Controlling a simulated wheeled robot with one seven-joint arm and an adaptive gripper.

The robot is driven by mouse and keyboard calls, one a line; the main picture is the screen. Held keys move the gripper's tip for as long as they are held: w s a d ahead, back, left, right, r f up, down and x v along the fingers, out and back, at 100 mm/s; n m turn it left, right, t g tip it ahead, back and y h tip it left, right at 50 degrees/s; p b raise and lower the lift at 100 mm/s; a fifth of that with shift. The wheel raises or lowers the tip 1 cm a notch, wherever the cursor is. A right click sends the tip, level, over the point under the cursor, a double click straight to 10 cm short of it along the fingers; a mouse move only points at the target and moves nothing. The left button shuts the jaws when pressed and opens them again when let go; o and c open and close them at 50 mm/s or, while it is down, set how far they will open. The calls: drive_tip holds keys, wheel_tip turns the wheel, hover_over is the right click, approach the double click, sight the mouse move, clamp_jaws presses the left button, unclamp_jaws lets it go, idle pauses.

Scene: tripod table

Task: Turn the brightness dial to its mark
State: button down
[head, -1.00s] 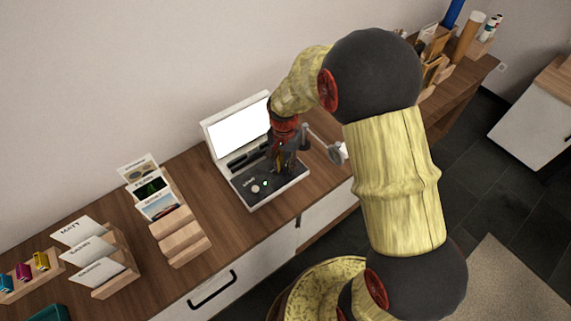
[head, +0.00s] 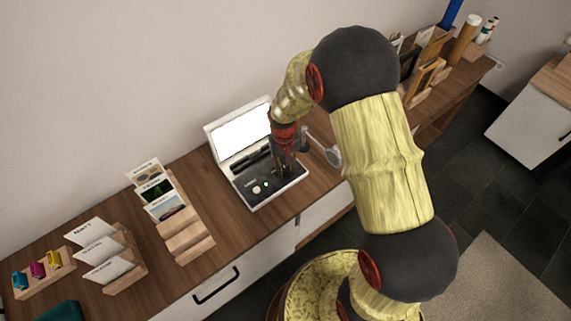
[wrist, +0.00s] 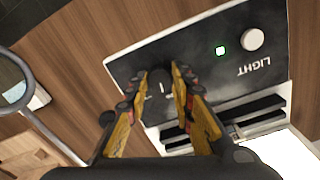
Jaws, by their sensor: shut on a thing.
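The brightness dial (wrist: 161,86) is a dark round knob with a short white line on its top, seen in the wrist view on the black panel of a white-edged device (head: 256,203). My gripper (wrist: 159,75) has its two yellow fingers on either side of the knob, shut on it. Faint white marks show on the panel near the fingers, partly covered, so I cannot tell how the line sits against its mark. In the head view my gripper (head: 284,171) is down at the panel and hides the dial.
A white button (wrist: 252,39) labelled LIGHT and a lit green lamp (wrist: 220,51) sit beside the dial. The device has a bright screen (head: 240,134) and dark slots. A round magnifier (wrist: 12,88) stands close by. Card racks (head: 184,230) stand to the left.

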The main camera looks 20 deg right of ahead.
sight(285, 169)
drive_tip(key=shift+n, duration=0.6)
drive_tip(key=shift+p, duration=0.3)
drive_tip(key=c, duration=1.6)
unclamp_jaws()
drive_tip(key=shift+o, duration=0.5)
drive_tip(key=shift+r, duration=0.1)
wheel_tip(285, 169, up, 12)
drive_tip(key=shift+a, duration=0.2)
